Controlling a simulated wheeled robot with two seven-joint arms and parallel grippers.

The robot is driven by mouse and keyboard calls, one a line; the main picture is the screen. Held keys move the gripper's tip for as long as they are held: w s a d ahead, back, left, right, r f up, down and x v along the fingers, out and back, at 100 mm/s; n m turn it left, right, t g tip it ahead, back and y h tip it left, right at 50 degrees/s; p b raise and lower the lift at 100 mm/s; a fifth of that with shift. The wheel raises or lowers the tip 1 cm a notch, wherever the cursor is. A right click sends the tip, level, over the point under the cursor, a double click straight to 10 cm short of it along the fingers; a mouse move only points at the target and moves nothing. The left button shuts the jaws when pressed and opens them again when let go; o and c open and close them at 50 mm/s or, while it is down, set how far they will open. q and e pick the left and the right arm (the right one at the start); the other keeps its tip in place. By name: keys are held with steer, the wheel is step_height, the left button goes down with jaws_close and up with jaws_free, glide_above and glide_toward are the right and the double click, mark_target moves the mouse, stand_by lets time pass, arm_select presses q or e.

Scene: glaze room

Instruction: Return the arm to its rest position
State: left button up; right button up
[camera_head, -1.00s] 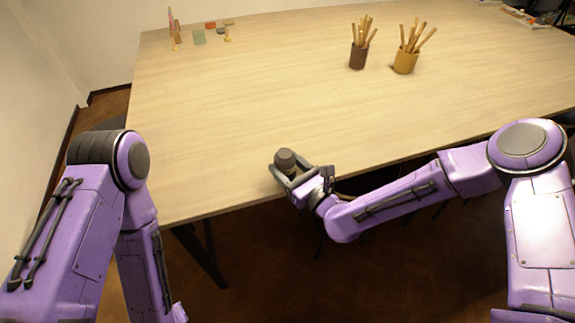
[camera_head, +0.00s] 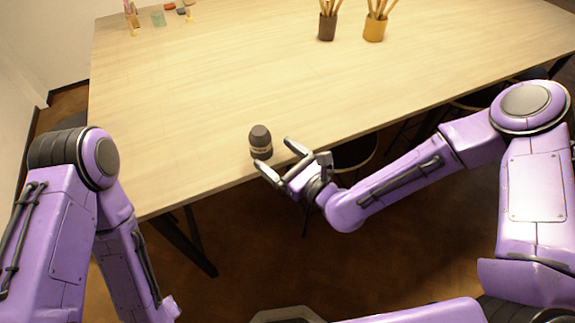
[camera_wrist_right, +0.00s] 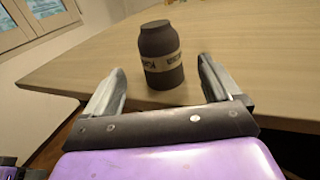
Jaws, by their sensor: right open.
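My right gripper (camera_head: 275,160) is open and empty at the table's front edge, its fingers pointing toward a small dark jar. The dark jar (camera_head: 260,141) with a pale label band stands upright on the table (camera_head: 330,90), just beyond the fingertips and apart from them. In the right wrist view the jar (camera_wrist_right: 161,58) stands ahead, centred beyond the two spread fingers (camera_wrist_right: 160,88). My left arm hangs at the left of the head view, and its gripper does not show.
A brown cup (camera_head: 327,27) and a yellow cup (camera_head: 374,28), both holding wooden tools, stand at the back. Small items, among them a green block (camera_head: 158,19), lie at the back left. The middle of the table is clear. A stool (camera_head: 355,155) is under the front edge.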

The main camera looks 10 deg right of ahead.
steer(key=v, duration=0.5)
steer(key=shift+s+d+b, duration=0.1)
steer(key=shift+b, duration=0.3)
